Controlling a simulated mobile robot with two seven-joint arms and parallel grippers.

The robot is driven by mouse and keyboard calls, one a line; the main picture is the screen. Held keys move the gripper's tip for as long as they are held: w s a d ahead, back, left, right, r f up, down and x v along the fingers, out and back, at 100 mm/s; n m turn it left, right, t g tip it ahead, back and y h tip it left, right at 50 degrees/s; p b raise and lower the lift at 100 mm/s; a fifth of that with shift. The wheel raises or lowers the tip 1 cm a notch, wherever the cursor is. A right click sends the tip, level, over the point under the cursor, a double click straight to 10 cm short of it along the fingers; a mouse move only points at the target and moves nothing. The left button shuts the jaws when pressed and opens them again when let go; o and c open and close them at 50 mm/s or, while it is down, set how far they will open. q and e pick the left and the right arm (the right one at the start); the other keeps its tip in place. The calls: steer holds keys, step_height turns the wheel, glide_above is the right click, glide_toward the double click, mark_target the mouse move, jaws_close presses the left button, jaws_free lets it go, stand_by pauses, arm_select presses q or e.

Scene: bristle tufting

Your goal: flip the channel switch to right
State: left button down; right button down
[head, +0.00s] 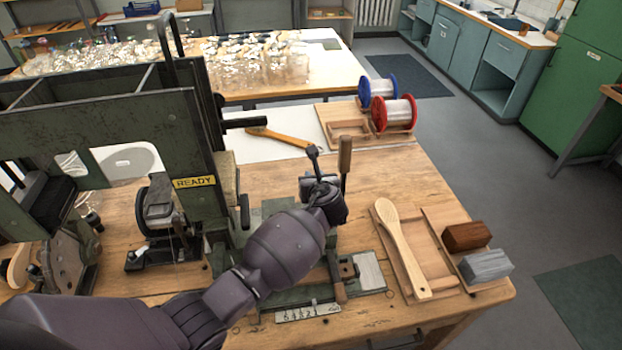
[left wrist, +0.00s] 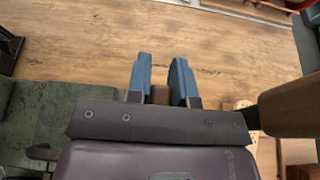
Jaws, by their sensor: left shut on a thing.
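My left gripper (left wrist: 161,62) is shut on a small brown piece (left wrist: 160,94), which shows between its two blue fingers in the left wrist view. The piece looks like the channel switch's handle, but most of it is hidden behind the gripper body. In the head view my left arm reaches in from the lower left and its wrist hides the fingers and what they hold. I cannot tell which way the switch leans. My right gripper is in neither view.
An upright wooden-handled lever (head: 345,155) stands close beside my left wrist; its handle also shows in the left wrist view (left wrist: 290,107). The green machine (head: 110,115) with a READY label is at left. A wooden tray (head: 440,275) with a spoon-shaped paddle (head: 401,245) lies right.

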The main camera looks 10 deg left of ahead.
arm_select(q)
steer(key=c, duration=1)
jaws_free()
steer(key=shift+s, duration=0.1)
steer(key=v, duration=1)
steer(key=shift+s+r, duration=0.2)
steer(key=shift+s, duration=0.1)
steer(key=shift+d, duration=0.1)
